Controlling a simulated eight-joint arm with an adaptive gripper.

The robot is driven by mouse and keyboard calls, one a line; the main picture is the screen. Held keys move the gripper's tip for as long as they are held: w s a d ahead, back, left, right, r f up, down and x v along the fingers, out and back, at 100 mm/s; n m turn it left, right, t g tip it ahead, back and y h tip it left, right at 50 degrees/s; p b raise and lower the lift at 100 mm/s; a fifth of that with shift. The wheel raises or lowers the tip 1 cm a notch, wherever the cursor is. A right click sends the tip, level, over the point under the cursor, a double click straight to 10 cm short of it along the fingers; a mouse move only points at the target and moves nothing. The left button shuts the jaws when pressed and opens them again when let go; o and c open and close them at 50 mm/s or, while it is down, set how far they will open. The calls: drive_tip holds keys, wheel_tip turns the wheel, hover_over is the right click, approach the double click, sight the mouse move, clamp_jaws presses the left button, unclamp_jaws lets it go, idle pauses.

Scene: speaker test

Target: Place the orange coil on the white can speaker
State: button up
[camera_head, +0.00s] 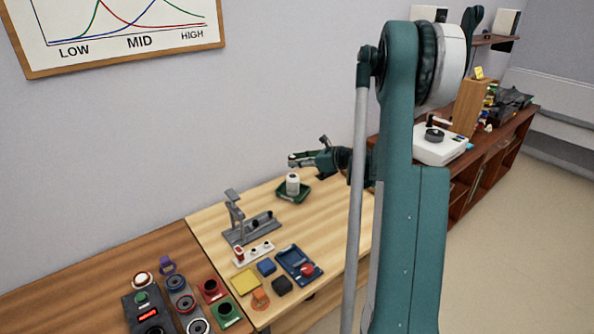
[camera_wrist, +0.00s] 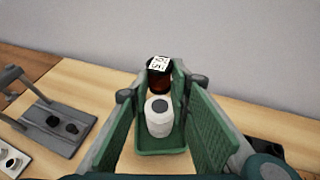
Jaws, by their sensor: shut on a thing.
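The cylinder has a dark top with a white patterned label and shows between the far ends of the green finger pads in the wrist view. I cannot tell whether it is the orange coil. A white can (camera_head: 293,185) with a grey round top stands upright on a green tray (camera_wrist: 150,153), below the gripper in the head view. The can (camera_wrist: 159,122) also shows between the pads in the wrist view. A small orange piece (camera_head: 260,299) lies at the near table edge.
A grey stand (camera_head: 240,222) is beside the tray. Nearer lie a blue tray (camera_head: 291,258) with a red knob, a yellow block (camera_head: 246,283) and other small parts. A brown table (camera_head: 90,296) carries a dark control box. My arm hides the light table's right side.

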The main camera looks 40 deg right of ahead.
drive_tip(key=shift+f+b, duration=0.45)
drive_tip(key=shift+f, duration=1.4)
drive_tip(key=shift+f, duration=0.15)
drive_tip(key=o, duration=0.9)
drive_tip(key=shift+o, duration=0.2)
drive_tip(key=shift+r, duration=0.2)
drive_tip(key=p+v, duration=0.2)
drive_tip(key=v, duration=1)
drive_tip(key=shift+a, duration=0.1)
